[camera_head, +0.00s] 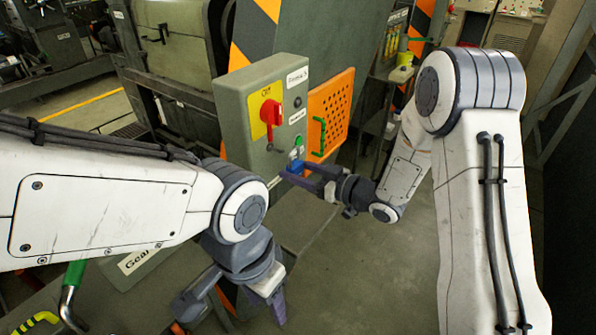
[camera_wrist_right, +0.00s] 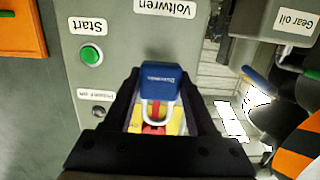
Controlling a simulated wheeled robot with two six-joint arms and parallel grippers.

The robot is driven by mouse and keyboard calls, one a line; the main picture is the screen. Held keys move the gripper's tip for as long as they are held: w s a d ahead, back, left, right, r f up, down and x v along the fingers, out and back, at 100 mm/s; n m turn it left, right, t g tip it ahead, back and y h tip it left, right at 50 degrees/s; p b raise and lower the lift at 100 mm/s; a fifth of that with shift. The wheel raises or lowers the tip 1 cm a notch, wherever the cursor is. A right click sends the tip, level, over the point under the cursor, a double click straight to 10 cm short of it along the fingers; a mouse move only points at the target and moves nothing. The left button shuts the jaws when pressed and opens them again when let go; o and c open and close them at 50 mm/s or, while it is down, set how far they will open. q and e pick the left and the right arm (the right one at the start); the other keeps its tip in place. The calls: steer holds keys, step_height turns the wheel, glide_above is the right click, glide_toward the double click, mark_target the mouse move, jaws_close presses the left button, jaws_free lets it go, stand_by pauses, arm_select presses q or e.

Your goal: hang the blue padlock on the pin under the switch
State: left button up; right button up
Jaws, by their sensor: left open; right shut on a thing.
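The red switch (camera_head: 271,113) sits on a yellow plate on the front of a grey-green control box. My right gripper (camera_head: 305,177) is shut on the blue padlock (camera_head: 295,167), near the box's lower right part, below the switch. In the right wrist view the blue padlock (camera_wrist_right: 160,82) is between the fingers, its metal shackle toward the yellow plate (camera_wrist_right: 172,124) and a red part behind. I cannot make out the pin, nor whether the shackle touches anything. My left gripper (camera_head: 230,306) is open and empty, low in the head view.
An orange perforated panel (camera_head: 333,113) with a green handle (camera_head: 318,136) is right of the switch. A green start button (camera_wrist_right: 91,55) is on the box face. A green-handled tool (camera_head: 75,275) lies at lower left. Open floor (camera_head: 375,270) lies below my right gripper.

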mark_target(270, 160)
steer(key=shift+r+x, duration=0.15)
steer(key=shift+x, duration=1.15)
steer(key=shift+r+x, duration=0.15)
steer(key=shift+x, duration=1.15)
stand_by(0.5)
steer(key=shift+w+a+r, duration=0.15)
stand_by(0.4)
steer(key=shift+b, duration=0.5)
